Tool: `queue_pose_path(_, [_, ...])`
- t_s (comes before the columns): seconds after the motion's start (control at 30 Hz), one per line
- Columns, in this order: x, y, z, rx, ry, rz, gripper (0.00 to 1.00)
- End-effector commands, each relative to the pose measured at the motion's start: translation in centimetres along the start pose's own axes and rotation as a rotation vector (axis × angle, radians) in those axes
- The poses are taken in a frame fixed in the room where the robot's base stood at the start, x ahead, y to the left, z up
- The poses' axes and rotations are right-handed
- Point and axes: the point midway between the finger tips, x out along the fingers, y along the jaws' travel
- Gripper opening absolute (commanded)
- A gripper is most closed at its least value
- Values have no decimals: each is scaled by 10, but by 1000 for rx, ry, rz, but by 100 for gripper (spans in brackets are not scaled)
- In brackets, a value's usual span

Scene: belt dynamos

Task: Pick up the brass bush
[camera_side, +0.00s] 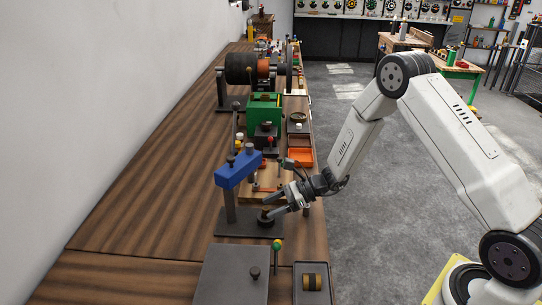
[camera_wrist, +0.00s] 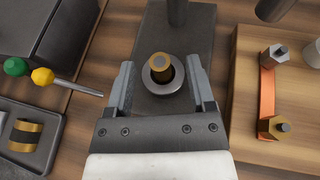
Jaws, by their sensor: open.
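A brass bush (camera_wrist: 161,62), a short brass cylinder with a grey centre, stands in a dark ring (camera_wrist: 160,85) on a grey base plate (camera_wrist: 145,30). My gripper (camera_wrist: 160,66) is open, with one finger on each side of the bush and a visible gap on both sides. In the side view my gripper (camera_side: 268,206) is low over the base plate (camera_side: 235,224) of a blue-headed press (camera_side: 238,168). The bush itself is hard to make out there. Whether the fingers are level with it is unclear.
A tray (camera_side: 313,296) at the front holds a brass and dark banded cylinder (camera_side: 312,282). A dark box (camera_side: 233,275) stands left of it, with green and yellow-ended rods (camera_wrist: 42,76) nearby. A wooden block (camera_wrist: 245,95) with an orange strip (camera_wrist: 267,95) is close on the right.

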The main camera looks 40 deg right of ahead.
Motion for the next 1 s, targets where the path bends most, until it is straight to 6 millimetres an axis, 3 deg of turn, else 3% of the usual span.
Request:
queue_pose_path(0.23, [20,0,0,0,3,2,70])
queue_pose_path(0.73, [20,0,0,0,2,0,70])
queue_pose_path(0.77, [20,0,0,0,2,0,63])
queue_pose_path(0.97, [20,0,0,0,2,0,0])
queue_pose_path(1.0, [20,0,0,0,2,0,0])
